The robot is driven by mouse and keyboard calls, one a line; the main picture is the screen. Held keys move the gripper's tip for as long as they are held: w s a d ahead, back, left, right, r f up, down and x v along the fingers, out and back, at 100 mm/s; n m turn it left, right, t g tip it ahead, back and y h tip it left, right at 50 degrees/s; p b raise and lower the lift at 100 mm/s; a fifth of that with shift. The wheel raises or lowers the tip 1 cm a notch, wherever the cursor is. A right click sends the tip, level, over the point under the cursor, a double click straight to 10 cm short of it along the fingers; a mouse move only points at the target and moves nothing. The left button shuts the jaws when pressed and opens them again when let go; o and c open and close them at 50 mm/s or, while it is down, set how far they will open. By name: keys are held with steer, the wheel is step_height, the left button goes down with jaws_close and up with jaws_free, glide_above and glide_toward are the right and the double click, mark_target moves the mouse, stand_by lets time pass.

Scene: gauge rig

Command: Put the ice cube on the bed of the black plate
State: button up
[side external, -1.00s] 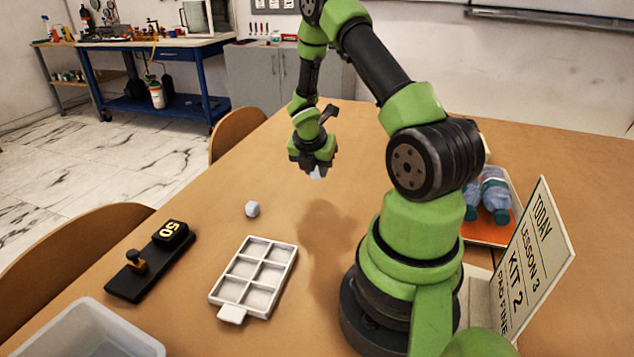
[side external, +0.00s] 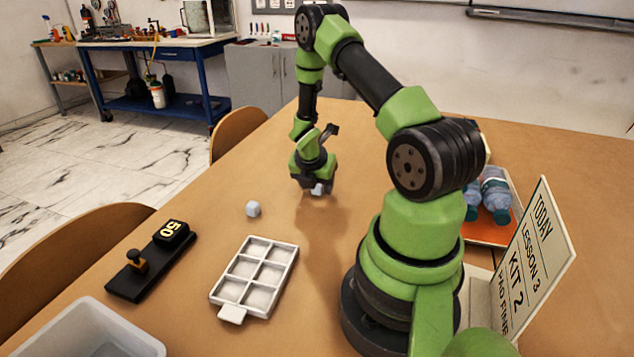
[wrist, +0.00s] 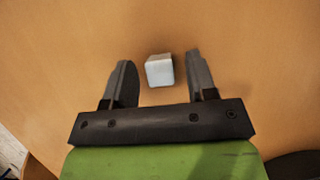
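A pale, whitish cube (side external: 318,188) is at my gripper (side external: 316,186) in the side view, partly covered by it. In the wrist view, the cube (wrist: 160,71) is between my gripper's two spread fingers (wrist: 160,80), near their tips, with a gap on each side. My gripper is open and points down, low over the table. A second pale cube (side external: 253,208) lies on the table, left of my gripper. The black plate (side external: 124,287) lies at the left; it carries a brass-coloured piece with a dark knob (side external: 136,261) and a black block marked 50 (side external: 172,232).
A white tray (side external: 232,314) with several empty compartments lies between the black plate and my base. A translucent bin (side external: 135,338) stands at the front left. Bottles (side external: 495,195) on an orange-floored tray and a sign (side external: 537,255) stand at the right. The table behind my gripper is clear.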

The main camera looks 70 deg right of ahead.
steer(key=w+a+r+m+t, duration=0.1)
steer(key=a+r+m, duration=0.25)
steer(key=r, duration=0.55)
steer(key=a+r+m, duration=0.2)
steer(key=a+r, duration=0.3)
steer(key=r, duration=0.5)
steer(key=s+a+r+m+t+y, duration=0.2)
steer(key=s+a+r+m+t, duration=0.1)
steer(key=a+r+m, duration=0.5)
steer(key=a+m, duration=0.3)
steer(key=a, duration=0.1)
steer(key=shift+s+a+r+t+y, duration=0.3)
steer(key=shift+s+a+t, duration=0.1)
steer(key=shift+o, duration=0.5)
steer(key=s+a+r+m+t+y, duration=0.2)
steer(key=s+a+r+m+y, duration=0.1)
steer(key=a, duration=0.5)
steer(key=s+m+y, duration=0.1)
steer(key=s+m, duration=0.1)
steer(key=shift+m, duration=0.35)
steer(key=shift+w, duration=0.1)
